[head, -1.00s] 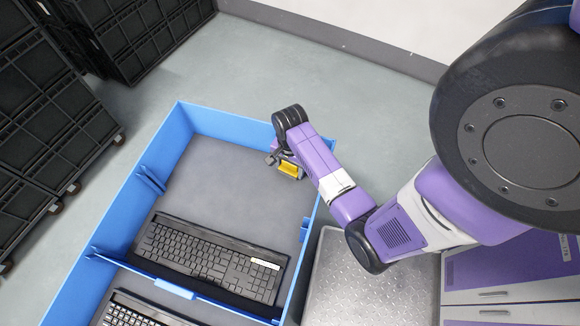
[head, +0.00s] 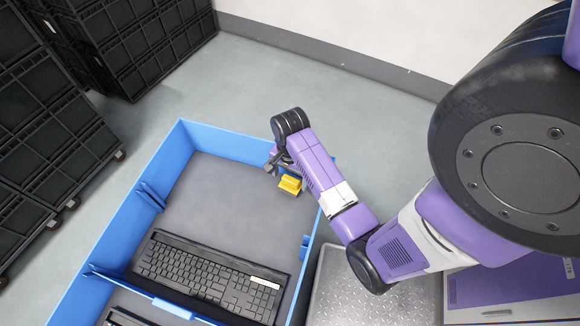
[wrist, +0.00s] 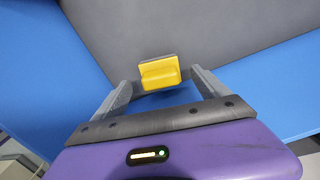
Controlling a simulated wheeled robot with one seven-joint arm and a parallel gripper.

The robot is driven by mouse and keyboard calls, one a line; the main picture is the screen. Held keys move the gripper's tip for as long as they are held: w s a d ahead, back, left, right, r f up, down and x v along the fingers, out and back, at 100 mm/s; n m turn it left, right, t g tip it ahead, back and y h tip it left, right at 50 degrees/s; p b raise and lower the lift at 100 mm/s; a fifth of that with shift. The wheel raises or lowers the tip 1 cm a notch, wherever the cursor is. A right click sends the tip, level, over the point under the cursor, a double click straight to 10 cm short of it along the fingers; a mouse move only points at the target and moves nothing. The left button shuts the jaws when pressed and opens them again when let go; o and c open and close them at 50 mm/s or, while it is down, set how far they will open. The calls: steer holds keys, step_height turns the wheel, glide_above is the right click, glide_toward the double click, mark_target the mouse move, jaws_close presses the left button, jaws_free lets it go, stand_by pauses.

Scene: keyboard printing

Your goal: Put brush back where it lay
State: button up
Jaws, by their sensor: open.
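The yellow brush (head: 290,185) rests on the grey floor of the blue crate (head: 160,180), near its far right corner. In the wrist view the brush (wrist: 160,73) shows just beyond the fingertips, in the middle between them, with neither finger visibly touching it. My gripper (head: 274,164) is open and empty, close to the brush at its upper left in the head view. In the wrist view its two fingers (wrist: 160,86) are spread wide. The brush's underside is hidden.
A black keyboard (head: 210,275) lies in the same compartment, nearer the blue divider (head: 135,287). The floor left of the brush is bare. Blue walls rise close to my gripper. Black crates (head: 45,130) stand at the left, outside.

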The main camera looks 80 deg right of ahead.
mark_target(290, 180)
step_height(290, 180, up, 6)
steer(key=shift+r, duration=0.2)
steer(key=s+a+n+t+h, duration=0.1)
steer(key=a+n+t+h, duration=0.2)
steer(key=a+n+t, duration=0.6)
steer(key=s+a+r+n+t+y, duration=0.1)
steer(key=s+a+r+n+t, duration=0.2)
steer(key=a+r+n, duration=0.3)
steer(key=s+a+r+n+t+y, duration=0.2)
steer(key=a+r+n, duration=0.4)
steer(key=a+r, duration=0.4)
step_height(290, 180, up, 5)
steer(key=shift+s+a+r+t, duration=0.1)
steer(key=shift+s+a+t, duration=0.2)
steer(key=shift+s+t, duration=0.3)
step_height(290, 180, down, 3)
steer(key=b, duration=0.2)
steer(key=shift+r+b, duration=0.1)
steer(key=shift+b, duration=0.2)
